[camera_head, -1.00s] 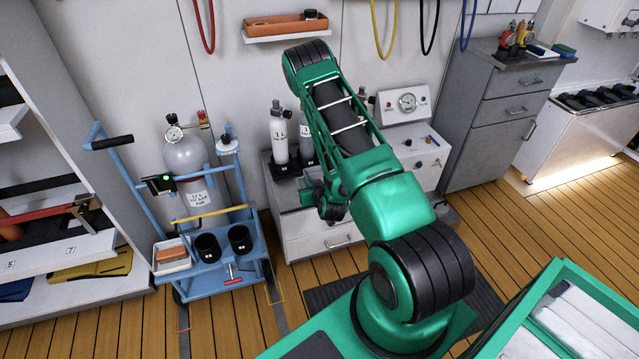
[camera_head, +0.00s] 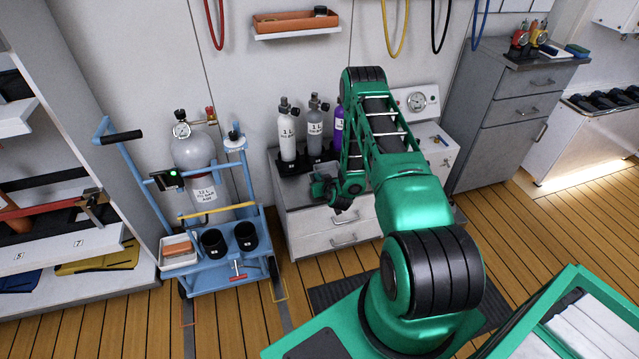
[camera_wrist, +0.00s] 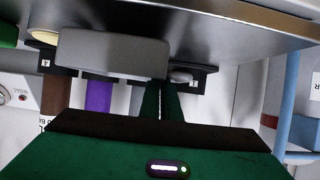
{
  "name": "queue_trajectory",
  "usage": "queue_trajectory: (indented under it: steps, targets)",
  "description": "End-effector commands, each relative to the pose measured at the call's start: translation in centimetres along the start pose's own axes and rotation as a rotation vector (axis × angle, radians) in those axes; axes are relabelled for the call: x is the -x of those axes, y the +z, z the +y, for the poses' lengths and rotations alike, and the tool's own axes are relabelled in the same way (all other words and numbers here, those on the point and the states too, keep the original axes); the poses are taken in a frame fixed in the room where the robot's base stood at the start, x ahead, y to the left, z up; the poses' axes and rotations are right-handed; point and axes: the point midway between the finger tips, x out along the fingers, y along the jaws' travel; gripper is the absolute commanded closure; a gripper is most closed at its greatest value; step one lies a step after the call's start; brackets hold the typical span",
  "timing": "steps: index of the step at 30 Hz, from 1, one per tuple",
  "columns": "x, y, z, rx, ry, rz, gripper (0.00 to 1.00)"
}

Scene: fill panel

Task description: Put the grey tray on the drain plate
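A grey block-like body (camera_wrist: 112,54), which I take to be the grey tray, is close in front of my gripper in the wrist view. Most of it lies left of the fingers, and its lower right corner meets their tips. My gripper (camera_wrist: 161,86) has its two dark green fingers close together with a narrow gap. Whether they hold the grey body's edge cannot be seen. In the head view my gripper (camera_head: 341,207) is low in front of the drawer cabinet (camera_head: 318,230).
Labelled cylinders stand on the cabinet, among them a white one (camera_head: 288,135) and a purple one (camera_wrist: 98,95). A gauge panel (camera_head: 416,102) is beside them. A blue cart (camera_head: 222,275) with a gas cylinder stands left. Wooden floor (camera_head: 520,235) is open at right.

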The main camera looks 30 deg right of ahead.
Motion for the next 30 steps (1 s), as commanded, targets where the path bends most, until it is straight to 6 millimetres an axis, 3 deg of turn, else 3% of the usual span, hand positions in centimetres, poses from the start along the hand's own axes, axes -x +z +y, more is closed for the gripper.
queue_trajectory:
  steps: [4,14,15,17,26,30]
  targets:
    - [-0.8,1.7,0.0,0.001,0.000,0.000,1.00]
    - [-0.9,1.9,0.0,0.002,0.000,0.001,1.00]
    - [-0.9,1.9,0.0,0.001,0.000,0.000,0.88]
    - [-0.9,1.9,0.0,0.001,0.000,0.000,0.78]
    - [-0.9,1.8,0.0,0.001,0.000,0.001,0.78]
    - [0.2,1.8,-0.1,0.003,-0.001,0.000,0.78]
